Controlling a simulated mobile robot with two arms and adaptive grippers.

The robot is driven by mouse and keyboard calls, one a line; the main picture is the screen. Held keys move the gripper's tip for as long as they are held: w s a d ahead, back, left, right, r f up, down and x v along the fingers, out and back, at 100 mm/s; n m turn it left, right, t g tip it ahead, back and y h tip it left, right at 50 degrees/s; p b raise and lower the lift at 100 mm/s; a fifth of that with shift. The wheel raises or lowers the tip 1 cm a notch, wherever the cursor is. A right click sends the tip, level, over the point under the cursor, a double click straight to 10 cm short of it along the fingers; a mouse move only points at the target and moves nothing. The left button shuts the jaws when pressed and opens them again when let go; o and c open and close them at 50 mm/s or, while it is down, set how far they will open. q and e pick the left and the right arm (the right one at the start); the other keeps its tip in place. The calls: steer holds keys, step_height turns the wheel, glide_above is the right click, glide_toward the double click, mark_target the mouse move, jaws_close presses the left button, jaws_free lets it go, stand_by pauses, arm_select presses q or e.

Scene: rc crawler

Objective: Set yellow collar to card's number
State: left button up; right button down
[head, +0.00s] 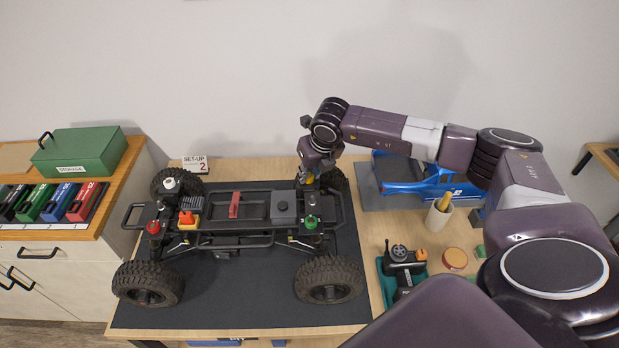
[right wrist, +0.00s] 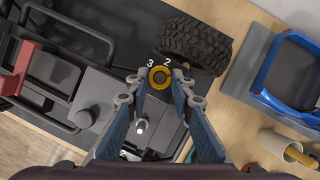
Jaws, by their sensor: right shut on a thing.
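The set-up card (head: 196,164) stands at the mat's back edge and reads "SET-UP" with a red 2. The yellow collar (right wrist: 161,77) is a ring on top of a shock at the chassis's back right corner. White numbers 3 and 2 show just beyond it in the right wrist view; I cannot tell which one it is set to. My right gripper (head: 309,178) reaches down over that corner, its fingertips shut on the collar from both sides; the gripper mostly hides it in the head view. My left gripper is not in view.
The crawler chassis (head: 257,210) stands on a dark mat (head: 235,312). Red (head: 153,227), white (head: 171,184) and green (head: 311,222) collars top the other corners. A blue body shell (head: 408,175), a pen cup (head: 437,215) and a controller (head: 403,262) lie right.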

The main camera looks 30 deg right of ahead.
steer(key=n+b, duration=0.1)
steer(key=b, duration=0.1)
steer(key=n+y+b, duration=0.1)
steer(key=n+b, duration=0.1)
steer(key=n+y+b, duration=0.1)
steer(key=n, duration=0.1)
steer(key=shift+d+f+b, duration=0.25)
steer(key=shift+b, duration=0.15)
steer(key=n, duration=0.1)
steer(key=n+b, duration=0.1)
steer(key=shift+w+d+r+n+g+y, duration=0.1)
steer(key=shift+w+r+n+g+y, duration=0.05)
steer(key=shift+n+g+y, duration=0.2)
steer(key=shift+r+n+g+y+b, duration=0.1)
steer(key=shift+n+g+y+b, duration=0.25)
steer(key=shift+n+b, duration=0.65)
steer(key=shift+d+n, duration=0.1)
steer(key=shift+n, duration=0.15)
steer(key=c, duration=1.7)
jaws_free()
steer(key=v, duration=1.2)
steer(key=shift+d, duration=0.15)
